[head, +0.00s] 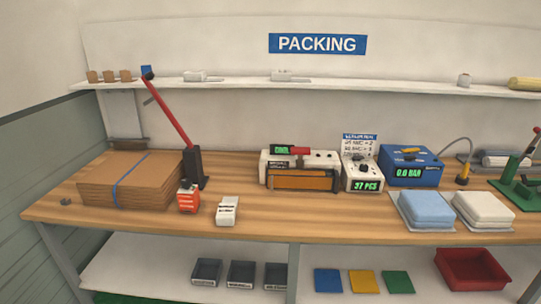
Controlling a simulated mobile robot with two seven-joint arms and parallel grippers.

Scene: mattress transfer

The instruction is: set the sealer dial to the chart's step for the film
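A white sealer-like machine (328,160) stands at the middle back of the bench, with a red handle, a small green display and an orange-brown front panel. To its right is a white box (351,181) with a dark knob (366,161) and a display reading 37 PCS. A chart (360,143) with a blue heading stands behind this box; its lines seem to pair MIC values with numbers, but are too small to read surely. Which knob is the sealer dial, and its setting, I cannot tell. Neither of my grippers is in view.
A blue unit (411,171) reading 0.0 BAR stands right of the box. Blue (426,206) and white (484,208) folded stacks lie in front. Cardboard (125,180) and a red-handled lever tool (193,165) occupy the left. The bench front is clear between white item (227,211) and stacks.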

